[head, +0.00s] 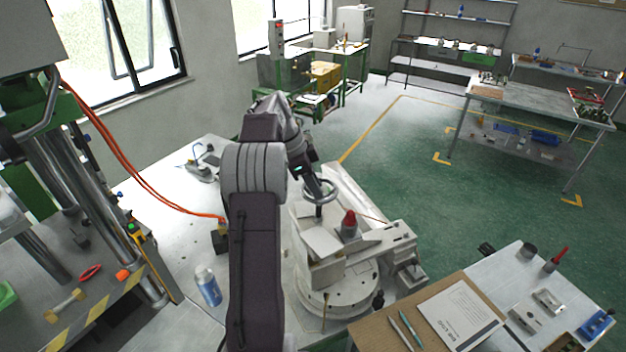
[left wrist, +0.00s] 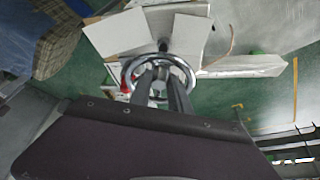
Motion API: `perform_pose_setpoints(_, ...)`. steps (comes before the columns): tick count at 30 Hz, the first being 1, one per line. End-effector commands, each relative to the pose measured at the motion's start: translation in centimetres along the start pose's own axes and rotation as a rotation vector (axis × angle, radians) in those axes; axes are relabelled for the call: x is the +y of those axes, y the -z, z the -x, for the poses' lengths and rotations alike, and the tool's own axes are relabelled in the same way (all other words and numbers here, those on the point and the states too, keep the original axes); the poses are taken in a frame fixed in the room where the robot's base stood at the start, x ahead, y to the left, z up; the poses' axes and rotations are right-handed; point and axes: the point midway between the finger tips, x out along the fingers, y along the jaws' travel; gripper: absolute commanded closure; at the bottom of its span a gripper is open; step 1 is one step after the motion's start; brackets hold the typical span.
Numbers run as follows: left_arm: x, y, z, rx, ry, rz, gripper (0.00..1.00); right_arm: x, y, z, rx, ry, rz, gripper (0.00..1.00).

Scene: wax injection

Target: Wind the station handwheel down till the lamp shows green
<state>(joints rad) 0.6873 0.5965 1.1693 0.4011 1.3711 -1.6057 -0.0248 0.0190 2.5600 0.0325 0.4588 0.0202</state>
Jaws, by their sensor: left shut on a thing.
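The handwheel (head: 330,196) is a bright metal ring on a dark upright stem above the white station (head: 330,302). In the left wrist view the handwheel (left wrist: 128,72) fills the middle, with its hub beyond the fingers. My left gripper (head: 318,186) reaches down to it from above, and its two fingers (left wrist: 162,88) are shut on the wheel. A red cone-shaped cap (head: 349,222) on a grey base stands just right of the wheel; it may be the lamp, and I see no green on it. My right gripper is not in view.
A brown board with a printed sheet (head: 458,312) and pens lies at front right, beside a table with small tools. A blue-and-white bottle (head: 208,287) stands left of my arm. An orange hose (head: 140,180) runs from the press at left. Green floor is open at right.

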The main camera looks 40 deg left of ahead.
Motion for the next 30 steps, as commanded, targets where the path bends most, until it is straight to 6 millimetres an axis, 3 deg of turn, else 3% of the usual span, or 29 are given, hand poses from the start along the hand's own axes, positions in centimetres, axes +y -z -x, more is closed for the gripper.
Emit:
perform_pose_setpoints(1, 0.1, 0.3, 0.2, 0.002, -0.028, -0.039, 1.0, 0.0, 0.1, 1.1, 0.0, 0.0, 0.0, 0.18)
perform_pose_setpoints(7, 0.0, 0.3, 0.1, 0.003, -0.101, -0.215, 1.0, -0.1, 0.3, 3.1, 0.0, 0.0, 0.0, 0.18)
perform_pose_setpoints(18, -0.2, 0.1, -0.5, 0.004, -0.226, -0.522, 1.0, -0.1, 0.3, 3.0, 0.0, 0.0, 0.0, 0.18)
perform_pose_setpoints(30, -0.5, 0.3, -0.4, 0.006, -0.294, -0.699, 1.0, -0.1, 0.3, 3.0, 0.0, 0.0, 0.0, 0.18)
